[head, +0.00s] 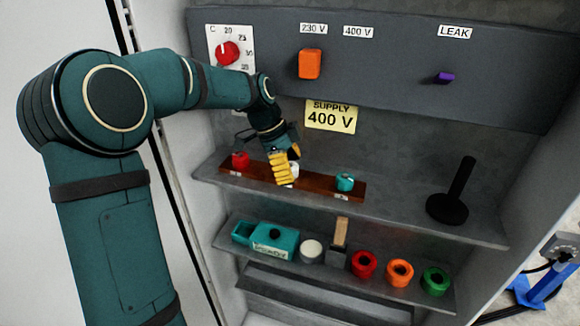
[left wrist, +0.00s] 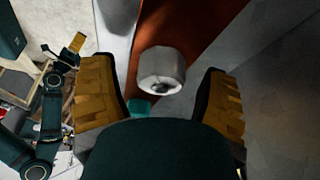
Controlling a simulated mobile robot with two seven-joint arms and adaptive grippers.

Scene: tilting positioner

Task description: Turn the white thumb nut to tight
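The white thumb nut (head: 294,171) sits in the middle of a brown strip (head: 325,188) on the upper shelf, partly hidden behind my left gripper (head: 283,167). In the left wrist view the nut (left wrist: 162,70) is a white, faceted knob with a dark hole. The yellow fingers of my left gripper (left wrist: 160,92) stand wide apart there, one on each side of the nut, with gaps showing. The gripper is open and empty. At the far left of the left wrist view is a teal arm with a small yellow pad, apparently my right gripper (left wrist: 76,44); its opening is unclear.
A red nut (head: 240,160) and a teal nut (head: 345,182) sit on the same strip. A black handled piece (head: 450,200) stands at the shelf's right. The lower shelf holds a teal box (head: 272,242) and several coloured rings. A switch panel (head: 400,62) overhangs behind.

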